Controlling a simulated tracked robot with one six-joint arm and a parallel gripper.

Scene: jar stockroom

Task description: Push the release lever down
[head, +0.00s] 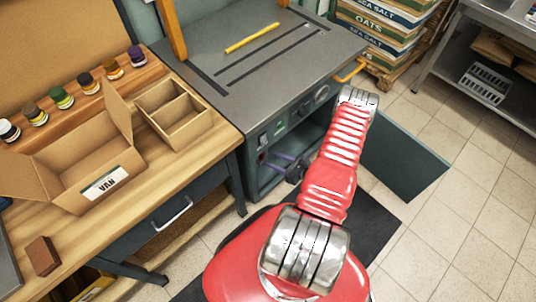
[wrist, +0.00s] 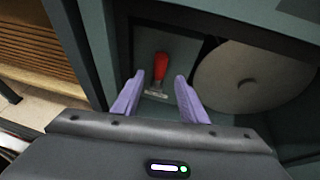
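The release lever (wrist: 161,68) has a red grip and a pale metal base. It stands upright on a grey panel inside the cabinet in the wrist view. In the head view it is hidden. My gripper (wrist: 160,77) has its two purple fingers apart, with nothing held. The lever appears in the gap between the fingertips, with space on both sides; how far beyond them it lies is hard to tell. In the head view my gripper (head: 282,160) is at the low opening of the grey machine cabinet (head: 252,180), partly hidden by my red arm.
A large pale disc (wrist: 255,78) sits inside the cabinet, right of the lever. A dark open door panel (head: 405,155) is right of my arm. A wooden bench (head: 150,190) with an open carton (head: 75,165) stands left. Tiled floor (head: 465,215) is clear at right.

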